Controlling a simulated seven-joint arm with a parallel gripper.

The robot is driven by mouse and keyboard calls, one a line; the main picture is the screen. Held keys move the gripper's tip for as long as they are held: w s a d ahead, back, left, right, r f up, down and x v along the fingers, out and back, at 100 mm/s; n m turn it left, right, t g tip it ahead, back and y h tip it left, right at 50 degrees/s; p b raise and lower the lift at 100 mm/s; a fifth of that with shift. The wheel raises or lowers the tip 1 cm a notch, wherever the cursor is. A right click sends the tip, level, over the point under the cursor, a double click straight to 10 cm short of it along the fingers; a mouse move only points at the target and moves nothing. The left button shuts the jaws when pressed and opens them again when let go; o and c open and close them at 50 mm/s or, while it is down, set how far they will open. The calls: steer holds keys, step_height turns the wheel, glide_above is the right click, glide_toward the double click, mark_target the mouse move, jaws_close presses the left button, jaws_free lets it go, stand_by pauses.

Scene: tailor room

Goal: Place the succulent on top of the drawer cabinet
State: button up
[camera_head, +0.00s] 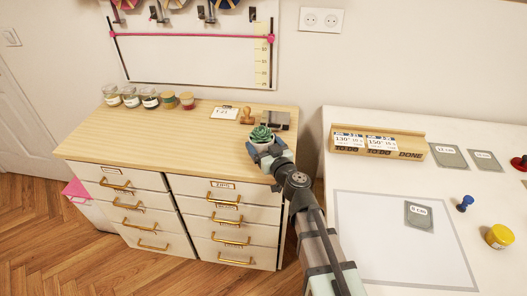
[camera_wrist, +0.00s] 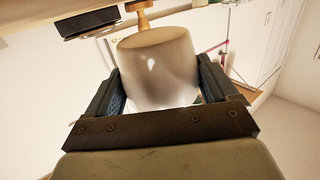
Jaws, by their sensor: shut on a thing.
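The succulent (camera_head: 261,133), a green rosette in a pale pot, is in my gripper (camera_head: 265,148) over the right part of the drawer cabinet (camera_head: 170,145). In the wrist view the pale pot (camera_wrist: 158,65) sits between the two fingers of my gripper (camera_wrist: 160,85), which are shut on its sides. The picture is upside down there. I cannot tell whether the pot's base touches the wooden top or is a little above it. The cabinet has a light wooden top and white drawers with brass handles.
Several small jars (camera_head: 150,98) stand at the cabinet's back left. A card (camera_head: 225,113), a wooden stamp (camera_head: 247,116) and a dark pad (camera_head: 275,120) are near the succulent. The middle and front left of the top are clear. A white table (camera_head: 310,230) stands to the right.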

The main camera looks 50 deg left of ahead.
steer(key=shift+f, duration=1.4)
steer(key=shift+f, duration=0.1)
steer(key=o, duration=1.2)
steer(key=v, duration=0.7)
steer(key=shift+d, duration=0.25)
